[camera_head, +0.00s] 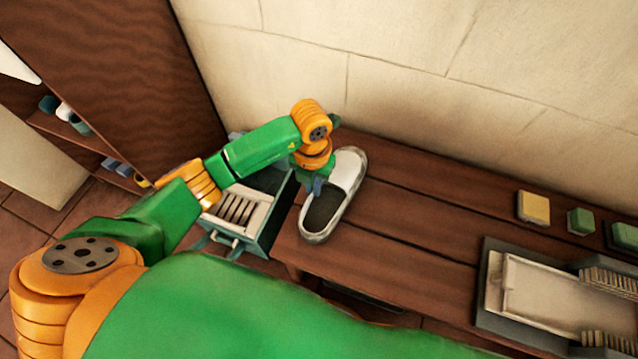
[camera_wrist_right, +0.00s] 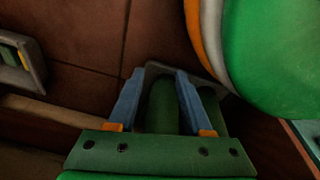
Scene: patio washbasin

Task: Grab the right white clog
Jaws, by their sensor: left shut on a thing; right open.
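One white clog (camera_head: 347,172) with a dark opening lies on the wooden bench top (camera_head: 430,215), its closed end pointing toward the wall. My left gripper (camera_head: 317,187) is at the left side of the clog's opening, shut on its rim. The arm's wrist hides part of that side. I cannot tell whether the clog is lifted off the wood. My right gripper (camera_wrist_right: 158,75) shows in the right wrist view, with its two blue fingers apart. It is away from the clog, which does not show in that view.
A teal crate (camera_head: 270,235) with a slatted white piece stands left of the clog. A yellow sponge (camera_head: 533,208), a small green block (camera_head: 580,221) and a grey tray (camera_head: 490,318) lie to the right. The bench between is clear. The stone wall (camera_head: 420,70) bounds the back.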

